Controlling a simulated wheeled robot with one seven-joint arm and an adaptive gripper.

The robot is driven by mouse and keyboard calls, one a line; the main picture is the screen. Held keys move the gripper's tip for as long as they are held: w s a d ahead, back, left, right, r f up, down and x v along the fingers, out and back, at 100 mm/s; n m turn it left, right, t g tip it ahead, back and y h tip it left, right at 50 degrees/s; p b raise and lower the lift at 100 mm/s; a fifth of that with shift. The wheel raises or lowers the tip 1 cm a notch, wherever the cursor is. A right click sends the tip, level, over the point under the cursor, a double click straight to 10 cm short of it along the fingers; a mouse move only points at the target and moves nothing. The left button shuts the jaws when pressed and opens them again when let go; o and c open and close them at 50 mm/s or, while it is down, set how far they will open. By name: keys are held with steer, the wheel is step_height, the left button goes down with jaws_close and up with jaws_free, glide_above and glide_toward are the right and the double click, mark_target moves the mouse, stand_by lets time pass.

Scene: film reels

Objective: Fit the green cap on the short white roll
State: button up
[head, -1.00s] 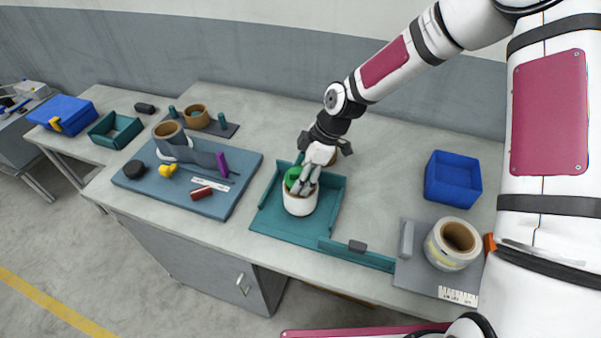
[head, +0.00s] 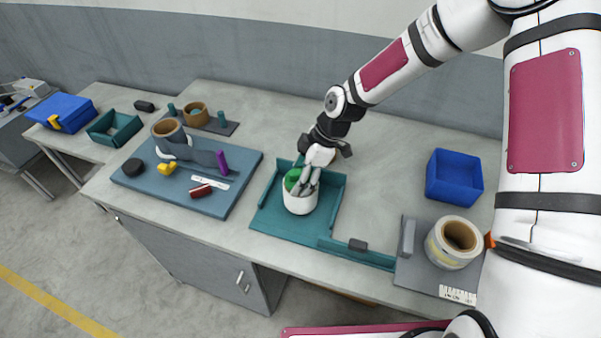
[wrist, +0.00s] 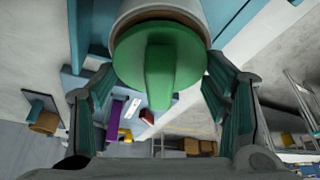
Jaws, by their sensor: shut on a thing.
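The short white roll (head: 300,204) stands upright on the teal tray (head: 270,225) in the middle of the bench. The green cap (head: 291,179) is at the roll's top opening, partly hidden by my fingers. My gripper (head: 306,182) points down over the roll and is shut on the cap. In the wrist view the cap (wrist: 160,62) shows as a round disc with a raised grip bar, between my two fingers (wrist: 160,85). The roll's rim (wrist: 155,14) shows just beyond the cap. I cannot tell whether the cap is fully seated.
A blue bin (head: 453,180) and a larger white roll (head: 453,245) on a grey plate stand to the right. On the left, a blue board (head: 215,205) carries a brown-cored roll and small tools. The bench behind the tray is mostly clear.

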steer(key=shift+f, duration=0.2)
steer(key=o, duration=0.9)
steer(key=shift+c, duration=0.2)
steer(key=shift+r, duration=0.15)
steer(key=p+v, duration=0.2)
steer(key=v, duration=0.9)
steer(key=shift+p, duration=0.4)
